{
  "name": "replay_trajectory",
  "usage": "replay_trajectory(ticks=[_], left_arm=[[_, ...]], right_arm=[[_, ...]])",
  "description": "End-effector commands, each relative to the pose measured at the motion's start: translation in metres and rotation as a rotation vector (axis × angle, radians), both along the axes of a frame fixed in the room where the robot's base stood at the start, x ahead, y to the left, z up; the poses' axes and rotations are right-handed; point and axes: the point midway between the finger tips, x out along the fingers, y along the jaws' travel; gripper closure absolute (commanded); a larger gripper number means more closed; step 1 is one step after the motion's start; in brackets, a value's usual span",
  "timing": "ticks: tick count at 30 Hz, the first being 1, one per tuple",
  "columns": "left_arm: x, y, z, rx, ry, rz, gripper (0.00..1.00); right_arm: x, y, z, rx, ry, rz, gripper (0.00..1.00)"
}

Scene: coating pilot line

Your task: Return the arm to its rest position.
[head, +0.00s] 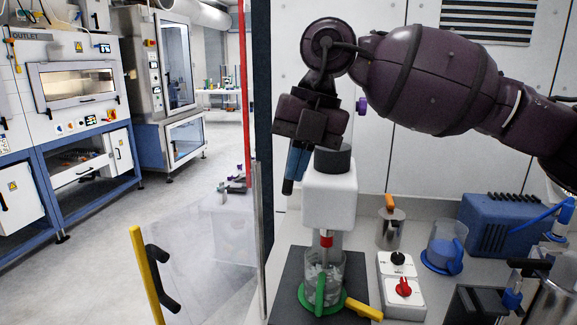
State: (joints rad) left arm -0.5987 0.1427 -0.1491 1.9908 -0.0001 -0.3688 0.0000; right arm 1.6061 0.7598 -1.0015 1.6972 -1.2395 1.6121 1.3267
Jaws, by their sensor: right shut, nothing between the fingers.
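My right arm comes in from the right, across the upper part of the head view, and bends down at the wrist. My right gripper (289,186) points downward and is shut, with nothing held. It appears just left of the white mixer head (329,200) with its dark round top; I cannot tell whether they touch. Below the mixer head, its shaft reaches into a clear beaker (334,269) with a green band and a yellow handle. The beaker stands on a dark plate (285,303). My left gripper is not in view.
On the bench are a control box (402,283) with a red and a black knob, a metal jug (390,232), a blue-based clear jug (444,247) and a blue unit (490,222). A clear panel with a yellow edge (144,270) stands at left. Open floor lies beyond.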

Motion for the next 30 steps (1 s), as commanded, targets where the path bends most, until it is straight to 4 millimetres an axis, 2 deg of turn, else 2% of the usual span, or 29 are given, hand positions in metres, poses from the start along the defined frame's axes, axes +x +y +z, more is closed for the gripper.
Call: replay_trajectory(ticks=[3,7,12,16,20,23,26,30], left_arm=[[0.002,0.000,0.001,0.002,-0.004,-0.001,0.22],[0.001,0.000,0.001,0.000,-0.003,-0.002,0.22],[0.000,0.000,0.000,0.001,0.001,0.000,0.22],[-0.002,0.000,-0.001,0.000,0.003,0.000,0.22],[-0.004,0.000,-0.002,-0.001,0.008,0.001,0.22],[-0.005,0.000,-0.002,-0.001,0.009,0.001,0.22],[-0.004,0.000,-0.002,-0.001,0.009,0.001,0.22],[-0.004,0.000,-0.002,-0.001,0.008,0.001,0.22]], right_arm=[[-0.015,0.024,-0.026,0.171,0.082,0.072,1.00],[-0.036,0.052,-0.046,0.419,0.180,0.134,1.00],[-0.059,0.079,-0.054,0.773,0.294,0.143,1.00],[-0.069,0.088,-0.050,1.043,0.359,0.091,1.00],[-0.068,0.087,-0.044,1.300,0.405,-0.018,1.00],[-0.061,0.078,-0.041,1.484,0.425,-0.138,1.00],[-0.049,0.063,-0.041,1.650,0.432,-0.290,1.00],[-0.029,0.033,-0.051,1.837,0.419,-0.550,1.00]])
